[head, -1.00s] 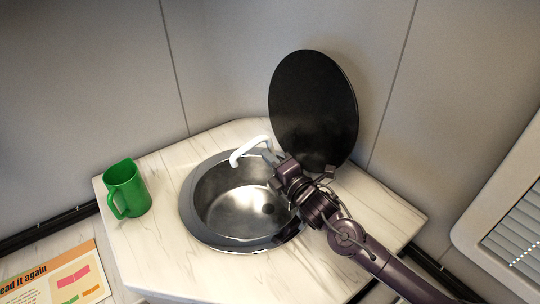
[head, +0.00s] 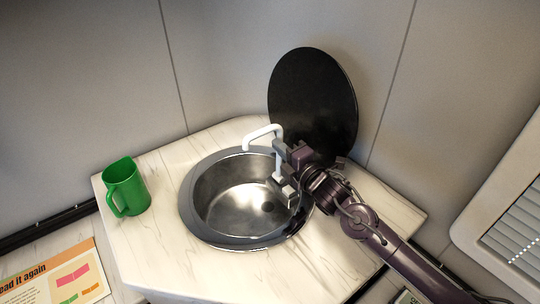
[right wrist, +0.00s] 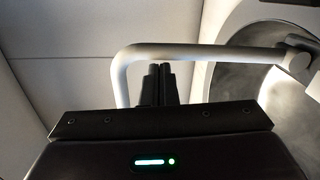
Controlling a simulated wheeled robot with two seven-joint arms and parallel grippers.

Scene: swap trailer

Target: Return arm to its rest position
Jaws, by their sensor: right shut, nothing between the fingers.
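My right arm comes in from the right in the head view. Its gripper (head: 279,166) is at the right rim of the sink, beside the white faucet (head: 262,131). In the right wrist view the shut, empty fingers (right wrist: 160,72) stand close to the faucet's pipe (right wrist: 210,53); I cannot tell whether they touch it. The round steel sink (head: 207,194) is empty. My left gripper is not in view.
A round black lid (head: 312,105) stands upright against the wall behind the arm. A green mug (head: 127,187) stands on the marbled counter (head: 150,247) at left. A printed sheet (head: 55,270) lies lower left. The front counter is clear.

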